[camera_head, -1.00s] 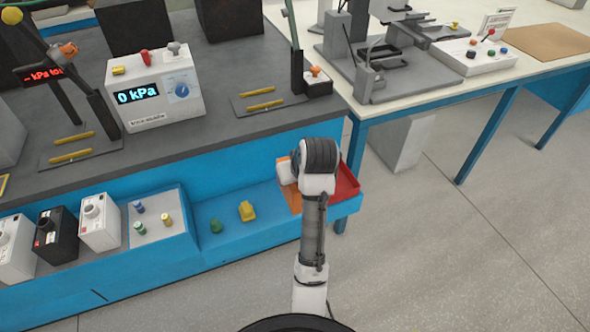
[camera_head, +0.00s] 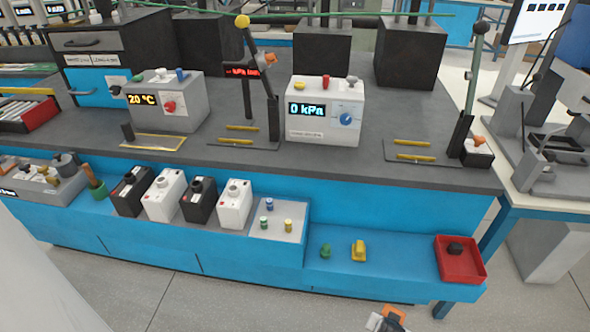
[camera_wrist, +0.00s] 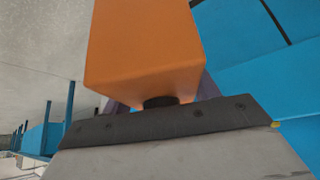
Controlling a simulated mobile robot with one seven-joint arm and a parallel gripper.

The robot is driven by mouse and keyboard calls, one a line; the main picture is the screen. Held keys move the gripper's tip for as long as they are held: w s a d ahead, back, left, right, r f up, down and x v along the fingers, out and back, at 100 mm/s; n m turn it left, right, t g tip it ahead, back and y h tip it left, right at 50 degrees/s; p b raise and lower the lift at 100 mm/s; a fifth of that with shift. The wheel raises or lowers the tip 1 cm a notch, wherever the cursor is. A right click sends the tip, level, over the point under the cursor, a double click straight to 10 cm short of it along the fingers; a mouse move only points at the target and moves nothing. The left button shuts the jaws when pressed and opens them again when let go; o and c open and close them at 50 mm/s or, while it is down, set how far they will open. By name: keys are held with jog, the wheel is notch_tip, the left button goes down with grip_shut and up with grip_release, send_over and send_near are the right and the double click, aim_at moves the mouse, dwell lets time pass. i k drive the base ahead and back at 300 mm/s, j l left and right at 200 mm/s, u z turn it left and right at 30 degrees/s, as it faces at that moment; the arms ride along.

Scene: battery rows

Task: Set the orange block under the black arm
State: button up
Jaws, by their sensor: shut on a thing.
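The orange block (camera_wrist: 145,45) fills the upper middle of the wrist view, close to the camera, and my gripper (camera_wrist: 165,103) is shut on it. In the head view the orange block (camera_head: 394,312) and part of my gripper (camera_head: 380,322) show at the bottom edge, in front of the blue bench and apart from it. Two press-like stands are on the dark bench top. One has a black arm tipped with a yellow ball (camera_head: 242,22). Each stands by a flat plate with yellow bars.
A kPa meter (camera_head: 325,112) stands between the stands. A red tray (camera_head: 460,270) with a black piece sits on the lower blue shelf, with a yellow piece (camera_head: 358,250) and a green piece (camera_head: 325,251) to its left. Battery-like boxes (camera_head: 198,200) line the shelf further left.

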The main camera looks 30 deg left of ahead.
aim_at(240, 135)
jog(key=k+j, duration=0.1)
jog(key=j, duration=0.3)
jog(key=k+j+z, duration=0.15)
jog(key=j, duration=0.25)
jog(key=k+j, duration=0.15)
jog(key=j, duration=0.25)
jog(key=k+j+z, duration=0.15)
jog(key=j, duration=0.25)
jog(key=k+j, duration=0.15)
jog(key=j, duration=0.2)
